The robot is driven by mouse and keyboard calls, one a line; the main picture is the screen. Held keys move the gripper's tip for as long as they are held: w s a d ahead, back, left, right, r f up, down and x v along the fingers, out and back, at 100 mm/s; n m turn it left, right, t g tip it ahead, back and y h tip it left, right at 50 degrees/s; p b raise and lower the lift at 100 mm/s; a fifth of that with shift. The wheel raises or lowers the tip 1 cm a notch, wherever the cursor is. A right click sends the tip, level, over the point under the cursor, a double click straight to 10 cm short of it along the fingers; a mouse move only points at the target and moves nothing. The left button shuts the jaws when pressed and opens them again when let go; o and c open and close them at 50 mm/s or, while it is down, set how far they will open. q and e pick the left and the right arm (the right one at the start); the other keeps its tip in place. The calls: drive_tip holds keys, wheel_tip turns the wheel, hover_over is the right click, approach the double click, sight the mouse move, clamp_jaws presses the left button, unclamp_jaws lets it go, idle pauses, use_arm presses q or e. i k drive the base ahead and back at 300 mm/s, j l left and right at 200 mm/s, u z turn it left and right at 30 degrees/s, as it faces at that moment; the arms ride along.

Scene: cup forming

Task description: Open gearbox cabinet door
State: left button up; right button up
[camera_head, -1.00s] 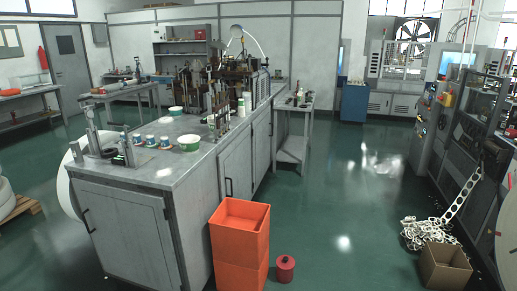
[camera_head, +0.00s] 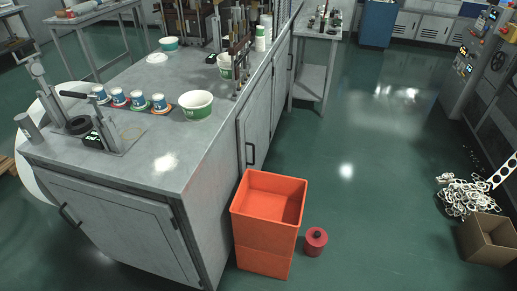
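A long grey metal cabinet (camera_head: 205,165) stands at the left and middle, with machinery on its top. Its near end has a grey door (camera_head: 125,230) that looks shut, with a dark handle (camera_head: 70,216) near its left edge. The long right side has more doors (camera_head: 257,122), also looking shut, with dark vertical handles (camera_head: 250,154). I cannot tell which door is the gearbox one. Neither of my grippers is in view.
Orange stacked bins (camera_head: 268,222) stand close to the cabinet's right side, with a red canister (camera_head: 315,241) beside them. A cardboard box (camera_head: 487,240) and a pile of white rings (camera_head: 467,196) lie at the right. The green floor between is clear.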

sight(253, 121)
drive_tip(key=i+l, duration=0.15)
drive_tip(key=l, duration=0.2)
drive_tip(key=i+l+u, duration=0.15)
drive_tip(key=l, duration=0.2)
drive_tip(key=i+l, duration=0.2)
drive_tip(key=l, duration=0.2)
drive_tip(key=i+l+u, duration=0.1)
drive_tip(key=l, duration=0.25)
drive_tip(key=i+l, duration=0.2)
drive_tip(key=l, duration=0.2)
drive_tip(key=i+l+u, duration=0.15)
drive_tip(key=l, duration=0.2)
drive_tip(key=i+l, duration=0.1)
drive_tip(key=l, duration=0.3)
drive_tip(key=i+l+u, duration=0.1)
drive_tip(key=l, duration=0.3)
